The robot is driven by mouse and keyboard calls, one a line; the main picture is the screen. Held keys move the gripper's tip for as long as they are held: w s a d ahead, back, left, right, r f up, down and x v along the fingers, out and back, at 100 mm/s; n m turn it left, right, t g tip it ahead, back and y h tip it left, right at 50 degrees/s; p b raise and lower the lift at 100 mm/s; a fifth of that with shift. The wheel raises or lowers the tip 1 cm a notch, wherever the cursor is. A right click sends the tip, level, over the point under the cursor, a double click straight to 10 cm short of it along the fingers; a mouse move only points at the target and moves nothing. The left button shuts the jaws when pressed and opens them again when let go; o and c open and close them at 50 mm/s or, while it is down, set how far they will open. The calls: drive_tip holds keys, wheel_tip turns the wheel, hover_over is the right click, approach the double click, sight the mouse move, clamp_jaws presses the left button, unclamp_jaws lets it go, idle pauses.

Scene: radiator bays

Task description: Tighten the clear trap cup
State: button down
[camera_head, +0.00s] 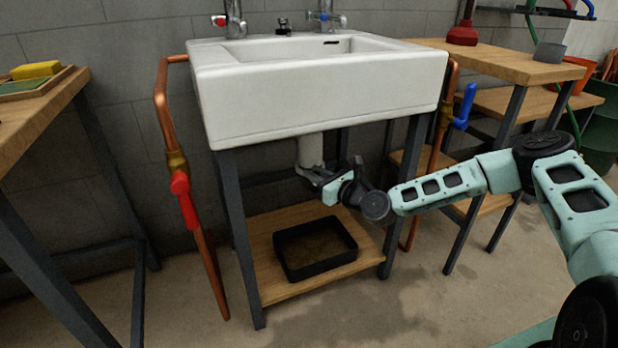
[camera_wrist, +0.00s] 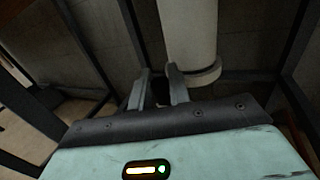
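A white drain pipe (camera_head: 311,150) hangs under the sink, and it shows large in the wrist view (camera_wrist: 188,35) with a wider collar (camera_wrist: 203,76) at its lower end. I cannot make out the clear trap cup in either view. My gripper (camera_head: 311,172) is at the pipe's lower end in the head view. In the wrist view my gripper's two fingers (camera_wrist: 160,70) stand apart, with a dark gap and no held thing visible between them. The right finger overlaps the collar's left side in the picture; I cannot tell whether they touch.
The white sink (camera_head: 320,95) is close above. A black tray (camera_head: 315,248) sits on the wooden shelf (camera_head: 272,292) below. Copper pipes with a red-handled valve (camera_head: 184,200) and a blue-handled valve (camera_head: 464,106) flank the sink. Workbenches (camera_head: 500,62) stand either side.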

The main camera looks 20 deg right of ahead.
drive_tip(key=shift+w+d+b, duration=0.15)
drive_tip(key=shift+d+b, duration=0.2)
drive_tip(key=shift+d, duration=0.85)
drive_tip(key=c, duration=1.3)
unclamp_jaws()
drive_tip(key=shift+c, duration=0.2)
drive_tip(key=p+v, duration=0.3)
drive_tip(key=v, duration=1.4)
drive_tip(key=shift+s, duration=0.25)
drive_tip(key=shift+f, duration=0.1)
